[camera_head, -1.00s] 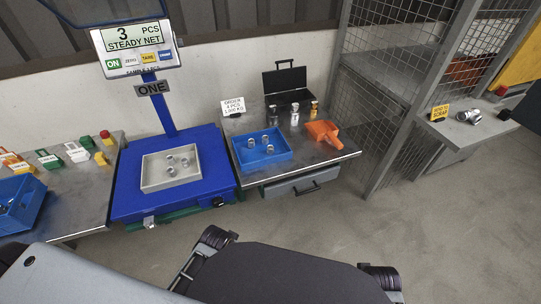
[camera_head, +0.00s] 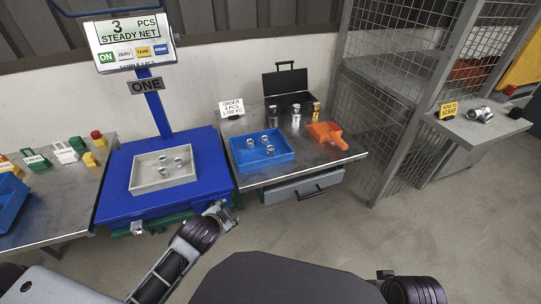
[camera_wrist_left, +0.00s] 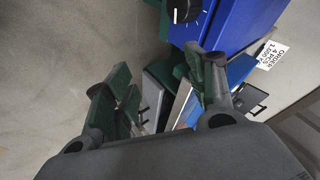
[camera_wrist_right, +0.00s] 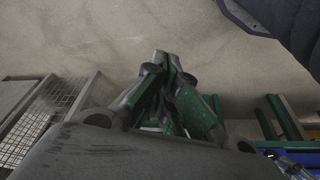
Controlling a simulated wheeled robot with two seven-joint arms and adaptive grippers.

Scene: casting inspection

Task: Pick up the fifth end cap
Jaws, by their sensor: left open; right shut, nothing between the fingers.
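Three small silver end caps lie in the light grey scale tray (camera_head: 140,183) on the blue scale. Three more silver end caps (camera_head: 270,149) stand in the blue tray (camera_head: 240,161) on the table to its right. I cannot tell which one is the fifth. My left gripper (camera_head: 225,213) is open and empty, low in front of the scale's front right corner. Its spread fingers show in the left wrist view (camera_wrist_left: 160,75). My right gripper (camera_wrist_right: 167,62) is shut and empty, with bare floor beyond its tips in the right wrist view.
The scale display (camera_head: 130,30) reads 3 PCS. An order card (camera_head: 231,107), an open black case (camera_head: 285,83), metal cylinders and an orange scoop (camera_head: 328,135) are around the blue tray. A mesh cage (camera_head: 390,110) stands right. A blue bin (camera_head: 10,205) sits left.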

